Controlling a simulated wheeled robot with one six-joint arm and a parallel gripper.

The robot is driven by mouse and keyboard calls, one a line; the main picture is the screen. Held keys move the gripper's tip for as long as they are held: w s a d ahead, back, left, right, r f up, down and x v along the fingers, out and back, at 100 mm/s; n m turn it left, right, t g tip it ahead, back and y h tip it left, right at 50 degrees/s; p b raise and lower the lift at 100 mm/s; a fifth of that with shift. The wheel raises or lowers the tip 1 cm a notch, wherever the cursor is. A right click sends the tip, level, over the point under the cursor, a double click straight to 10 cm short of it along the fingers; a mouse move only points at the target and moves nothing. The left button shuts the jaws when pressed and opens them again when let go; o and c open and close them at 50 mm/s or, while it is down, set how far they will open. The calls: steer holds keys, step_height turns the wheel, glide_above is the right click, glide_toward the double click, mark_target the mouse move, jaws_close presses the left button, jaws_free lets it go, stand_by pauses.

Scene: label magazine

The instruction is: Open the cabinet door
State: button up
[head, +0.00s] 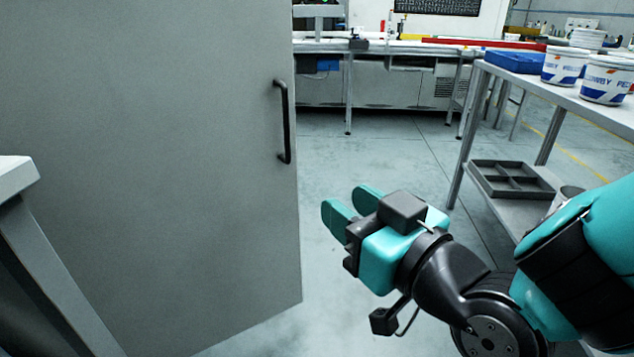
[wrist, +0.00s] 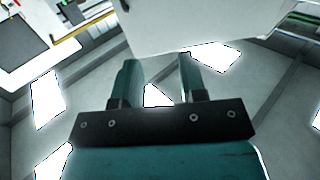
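The cabinet door (head: 170,150) is a large plain grey panel filling the left of the head view. A black vertical bar handle (head: 284,122) is fixed near its right edge. My teal gripper (head: 347,204) is to the right of the door and lower than the handle, apart from both. In the wrist view my gripper (wrist: 158,62) has its two fingers spread with nothing between them. A pale panel that looks like the door (wrist: 205,28) lies beyond the fingertips there, with a small dark piece of what may be the handle (wrist: 124,5) at the top edge.
A light table corner (head: 15,176) juts in at the left, before the door. At the right a shelf table (head: 560,95) carries white tubs (head: 607,82) and a blue box (head: 515,61), with a grey divided tray (head: 511,181) below. Bare floor (head: 385,150) lies beyond my gripper.

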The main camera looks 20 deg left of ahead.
steer(key=b+v, duration=0.8)
steer(key=b, duration=0.4)
steer(key=shift+d, duration=0.25)
steer(key=shift+s, duration=0.15)
steer(key=shift+f, duration=0.15)
